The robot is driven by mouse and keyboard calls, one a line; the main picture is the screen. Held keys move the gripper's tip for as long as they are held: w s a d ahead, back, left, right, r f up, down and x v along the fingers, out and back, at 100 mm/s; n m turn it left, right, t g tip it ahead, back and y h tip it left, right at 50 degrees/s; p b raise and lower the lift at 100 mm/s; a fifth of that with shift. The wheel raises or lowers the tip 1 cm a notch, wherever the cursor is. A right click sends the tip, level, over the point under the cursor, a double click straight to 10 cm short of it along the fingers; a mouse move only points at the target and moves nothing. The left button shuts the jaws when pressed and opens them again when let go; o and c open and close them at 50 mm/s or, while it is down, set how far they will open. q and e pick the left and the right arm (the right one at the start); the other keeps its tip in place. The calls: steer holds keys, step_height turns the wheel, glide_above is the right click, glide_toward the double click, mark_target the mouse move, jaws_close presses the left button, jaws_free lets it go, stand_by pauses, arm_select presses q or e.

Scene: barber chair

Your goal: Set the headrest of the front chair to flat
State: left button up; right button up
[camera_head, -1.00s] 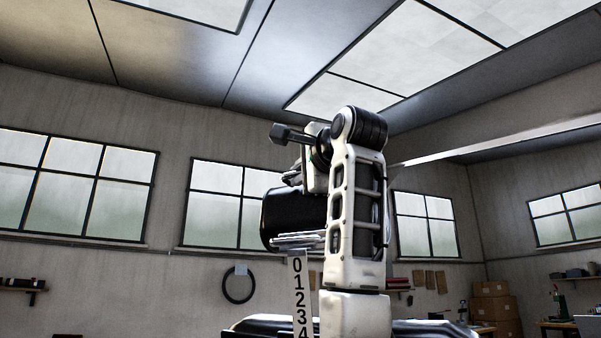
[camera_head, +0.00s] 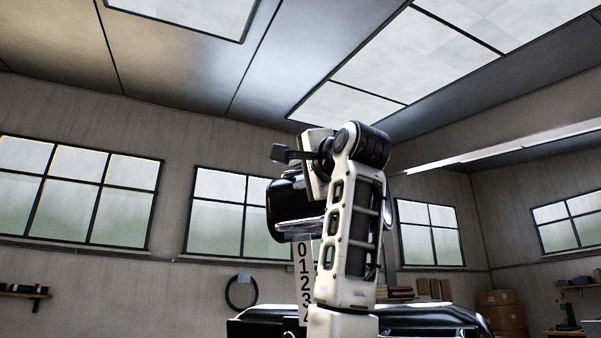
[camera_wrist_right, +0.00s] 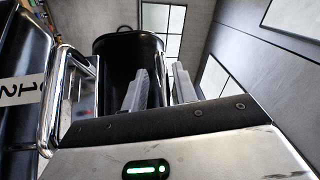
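The front chair's headrest, a black cushion (camera_head: 287,205), stands raised above the chair's dark back (camera_head: 420,318) in the head view. A white strip numbered from 0 downward (camera_head: 304,275) runs below it, and chrome bars show at its lower edge. My right gripper (camera_head: 283,153) is just above the headrest's top, partly hidden by my own wrist. In the right wrist view its two grey fingers (camera_wrist_right: 160,88) are apart, with the black headrest (camera_wrist_right: 112,52) behind and left of them. Contact cannot be told. A chrome bar (camera_wrist_right: 50,105) is at left. My left gripper is out of view.
The back wall has windows (camera_head: 228,215), a hanging black ring (camera_head: 229,293) and a shelf (camera_head: 24,291) at left. Cardboard boxes (camera_head: 500,310) stand at right. The air left of the headrest is clear.

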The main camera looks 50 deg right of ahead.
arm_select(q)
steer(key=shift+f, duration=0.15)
arm_select(e)
steer(key=shift+s, duration=0.15)
